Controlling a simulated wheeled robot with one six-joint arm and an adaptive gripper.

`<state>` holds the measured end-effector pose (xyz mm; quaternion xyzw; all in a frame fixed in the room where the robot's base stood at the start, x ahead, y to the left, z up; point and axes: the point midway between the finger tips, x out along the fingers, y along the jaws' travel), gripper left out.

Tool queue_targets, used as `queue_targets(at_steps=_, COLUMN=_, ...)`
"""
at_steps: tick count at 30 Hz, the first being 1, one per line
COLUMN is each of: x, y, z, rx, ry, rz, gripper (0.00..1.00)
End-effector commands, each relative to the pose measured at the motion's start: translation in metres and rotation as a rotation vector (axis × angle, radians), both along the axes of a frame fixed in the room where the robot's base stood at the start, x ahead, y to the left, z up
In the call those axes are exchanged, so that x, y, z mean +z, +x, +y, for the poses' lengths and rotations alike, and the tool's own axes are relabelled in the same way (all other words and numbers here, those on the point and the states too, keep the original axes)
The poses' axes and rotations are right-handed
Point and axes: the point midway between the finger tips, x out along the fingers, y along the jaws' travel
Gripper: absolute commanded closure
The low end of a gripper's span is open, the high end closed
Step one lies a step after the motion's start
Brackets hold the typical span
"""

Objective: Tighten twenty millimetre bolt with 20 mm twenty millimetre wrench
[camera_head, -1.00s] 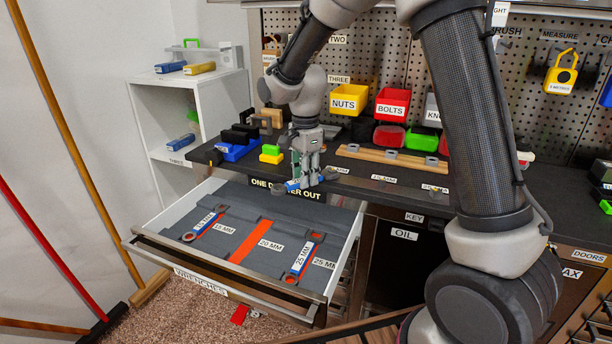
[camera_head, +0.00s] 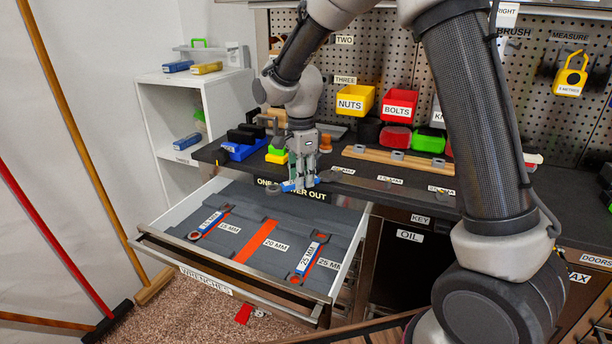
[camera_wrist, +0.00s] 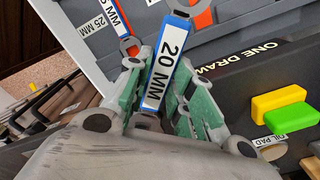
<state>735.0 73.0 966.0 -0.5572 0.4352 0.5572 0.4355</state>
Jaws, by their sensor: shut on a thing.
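My gripper (camera_head: 302,180) is shut on the 20 mm wrench (camera_head: 290,187), just above the worktop's front edge, at the back of the open drawer. The wrist view shows the wrench (camera_wrist: 172,62) between the green finger pads, its blue handle labelled 20 MM and a grey end beyond the fingers. A wooden strip (camera_head: 420,163) on the worktop, right of my gripper, carries grey hex bolt heads (camera_head: 397,155). Size labels lie in front of it; I cannot tell which bolt is the 20 mm one.
The open drawer (camera_head: 225,277) holds the 15 mm wrench (camera_head: 208,224) and 25 mm wrench (camera_head: 308,257); its red 20 MM slot (camera_head: 256,240) is empty. Yellow (camera_head: 355,100) and red (camera_head: 397,104) bins hang behind the worktop. Green and yellow blocks (camera_head: 277,156) stand left of my gripper.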

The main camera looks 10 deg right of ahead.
Motion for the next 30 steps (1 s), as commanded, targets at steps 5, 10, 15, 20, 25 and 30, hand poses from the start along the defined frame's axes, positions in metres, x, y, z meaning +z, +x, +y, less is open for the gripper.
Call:
queue_targets(at_steps=5, x=0.000, y=-0.002, z=0.008, rx=0.000, ry=0.000, rz=0.000, gripper=1.00)
queue_targets(at_steps=10, x=0.000, y=-0.004, z=0.015, rx=0.001, ry=0.000, rz=0.001, gripper=1.00)
queue_targets(at_steps=15, x=0.000, y=-0.006, z=0.022, rx=0.000, ry=0.000, rz=0.001, gripper=1.00)
queue_targets(at_steps=20, x=0.000, y=-0.007, z=0.029, rx=0.000, ry=0.000, rz=0.001, gripper=1.00)
queue_targets(at_steps=25, x=0.000, y=-0.009, z=0.033, rx=0.000, ry=0.000, rz=0.001, gripper=1.00)
queue_targets(at_steps=30, x=0.004, y=-0.009, z=0.036, rx=0.000, ry=0.000, rz=0.000, gripper=1.00)
